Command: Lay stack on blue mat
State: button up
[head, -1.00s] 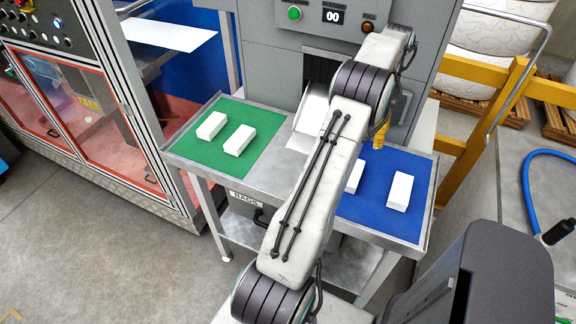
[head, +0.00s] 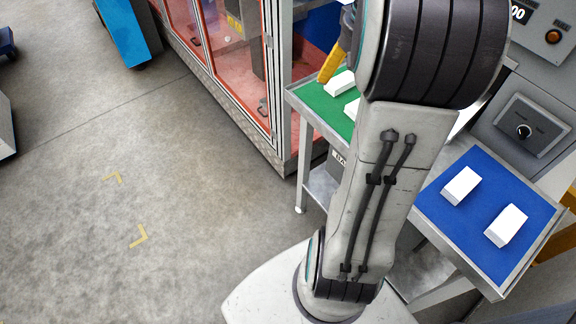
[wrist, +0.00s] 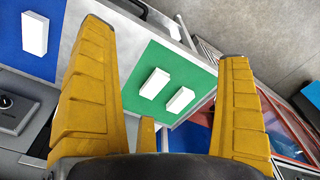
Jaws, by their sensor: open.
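The blue mat (head: 482,207) lies on the right part of the metal table with two white stacks on it, one at the left (head: 461,186) and one at the right (head: 506,226). The green mat (head: 315,99) also bears two white stacks; one (head: 340,83) shows, the other (head: 352,107) is partly behind my arm. In the wrist view both stacks on the green mat, left (wrist: 155,84) and right (wrist: 181,100), lie beyond and between my fingers. The blue mat (wrist: 12,48) is at the left there. My gripper (wrist: 168,42) is open and empty, above the green mat.
A grey machine with a dial panel (head: 525,132) stands behind the table. A red-framed enclosure (head: 225,75) stands beside the green mat. Open concrete floor (head: 110,230) lies to the left.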

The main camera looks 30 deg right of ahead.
jog(key=s+a+f+n+t, duration=0.1)
jog(key=s+a+n, duration=0.3)
jog(key=a, duration=0.7)
jog(key=s+a+f+n+t, duration=0.2)
jog(key=s+a+n, duration=0.1)
jog(key=a, duration=0.8)
jog(key=shift+s+f+n+t+y, duration=0.3)
jog(key=shift+s+f+n, duration=0.1)
jog(key=shift+s, duration=0.05)
